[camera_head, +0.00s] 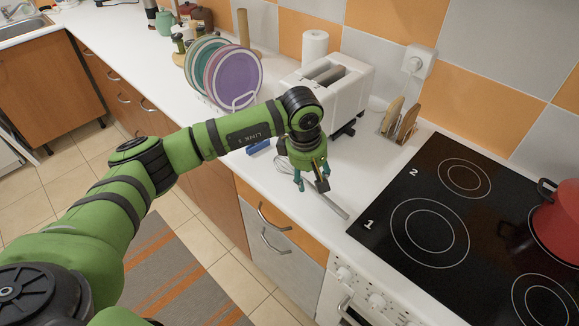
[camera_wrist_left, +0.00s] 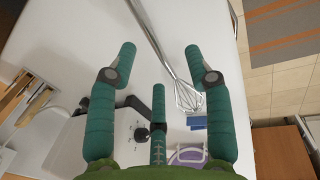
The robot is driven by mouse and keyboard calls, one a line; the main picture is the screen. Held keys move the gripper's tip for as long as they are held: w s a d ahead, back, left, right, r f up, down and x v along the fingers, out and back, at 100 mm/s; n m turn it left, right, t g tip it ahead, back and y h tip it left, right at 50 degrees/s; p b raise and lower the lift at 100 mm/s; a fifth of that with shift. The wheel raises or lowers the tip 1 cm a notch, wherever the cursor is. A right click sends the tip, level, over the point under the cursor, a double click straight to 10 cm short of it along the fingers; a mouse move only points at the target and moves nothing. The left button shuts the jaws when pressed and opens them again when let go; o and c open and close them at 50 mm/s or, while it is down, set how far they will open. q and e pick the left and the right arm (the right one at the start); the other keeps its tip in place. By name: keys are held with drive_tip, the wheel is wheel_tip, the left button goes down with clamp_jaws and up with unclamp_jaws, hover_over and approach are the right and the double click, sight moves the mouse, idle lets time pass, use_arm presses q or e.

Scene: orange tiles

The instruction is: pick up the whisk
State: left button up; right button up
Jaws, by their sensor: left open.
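The whisk lies on the white counter, with its metal handle (camera_head: 334,206) pointing toward the stove and its wire head partly hidden behind my left gripper (camera_head: 312,184). In the left wrist view the whisk's wire head (camera_wrist_left: 188,97) and long handle (camera_wrist_left: 152,33) show clearly. My left gripper (camera_wrist_left: 160,60) is open, pointing down just above the whisk. The whisk runs across the gap between its green fingers, and nothing is held. I cannot tell the exact height of the fingertips above the handle. My right gripper is in neither view.
A white toaster (camera_head: 350,90) stands behind the gripper, with a rack of plates (camera_head: 234,78) to its left. A small blue object (camera_head: 258,146) lies left of the whisk. A wooden holder (camera_head: 400,122) and the black stove (camera_head: 450,230) with a red pot (camera_head: 560,225) are right.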

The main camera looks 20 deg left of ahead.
sight(313, 186)
use_arm(q)
drive_tip(key=f, duration=0.1)
drive_tip(key=w+f+p, duration=0.1)
drive_tip(key=f+p, duration=0.1)
drive_tip(key=f, duration=0.1)
drive_tip(key=shift+w+d, duration=0.15)
drive_tip(key=shift+w, duration=0.15)
drive_tip(key=shift+w+f, duration=0.1)
drive_tip(key=shift+f, duration=0.4)
clamp_jaws()
